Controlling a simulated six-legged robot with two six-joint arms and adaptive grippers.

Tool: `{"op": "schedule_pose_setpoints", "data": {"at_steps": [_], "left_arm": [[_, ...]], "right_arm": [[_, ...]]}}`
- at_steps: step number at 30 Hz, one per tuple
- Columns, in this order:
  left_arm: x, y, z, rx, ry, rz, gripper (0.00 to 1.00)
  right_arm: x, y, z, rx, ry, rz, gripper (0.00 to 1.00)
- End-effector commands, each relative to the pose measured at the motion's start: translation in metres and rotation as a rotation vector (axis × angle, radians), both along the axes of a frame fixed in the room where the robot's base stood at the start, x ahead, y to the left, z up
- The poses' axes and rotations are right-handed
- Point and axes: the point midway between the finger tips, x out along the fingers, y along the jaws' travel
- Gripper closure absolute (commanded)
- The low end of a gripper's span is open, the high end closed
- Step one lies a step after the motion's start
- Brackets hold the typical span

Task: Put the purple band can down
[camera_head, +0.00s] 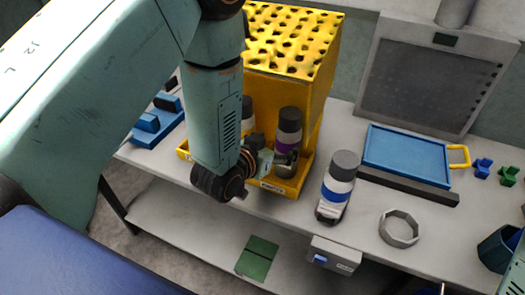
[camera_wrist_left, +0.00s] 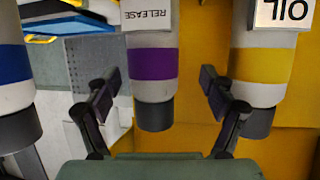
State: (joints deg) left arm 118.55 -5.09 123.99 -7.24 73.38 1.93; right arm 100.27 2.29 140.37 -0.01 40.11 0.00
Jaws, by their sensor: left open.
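The purple band can (camera_head: 289,133) stands upright in the yellow tray (camera_head: 305,177) at the foot of a yellow perforated block. It also fills the middle of the left wrist view (camera_wrist_left: 153,64), upside down in that picture, with a dark cap and a "RELEASE" label. My left gripper (camera_head: 286,163) is at the can in the head view. In the wrist view its fingers (camera_wrist_left: 154,92) are spread, one on each side of the can, with visible gaps. The can's lower part is partly hidden by the gripper in the head view. My right gripper is not in view.
A yellow band can (camera_wrist_left: 263,65) stands beside the purple one. A blue band can (camera_head: 337,190) stands on the grey bench to the right. The yellow block (camera_head: 285,85) rises behind. A metal ring (camera_head: 399,229) and a blue tray (camera_head: 405,155) lie further right.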

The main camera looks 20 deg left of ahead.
Motion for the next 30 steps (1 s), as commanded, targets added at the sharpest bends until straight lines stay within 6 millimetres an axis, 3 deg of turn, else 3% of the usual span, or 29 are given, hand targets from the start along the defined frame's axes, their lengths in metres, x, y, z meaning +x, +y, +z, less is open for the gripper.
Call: {"op": "schedule_pose_setpoints", "data": {"at_steps": [6,12,30], "left_arm": [[-0.037,0.007,0.015,0.0,0.001,0.001,0.17],[-0.06,0.012,0.025,-0.001,0.0,0.0,0.17],[-0.068,0.013,0.028,0.0,-0.001,-0.001,0.17]], "right_arm": [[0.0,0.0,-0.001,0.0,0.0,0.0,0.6],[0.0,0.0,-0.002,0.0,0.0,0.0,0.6],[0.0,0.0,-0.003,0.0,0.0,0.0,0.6]]}}
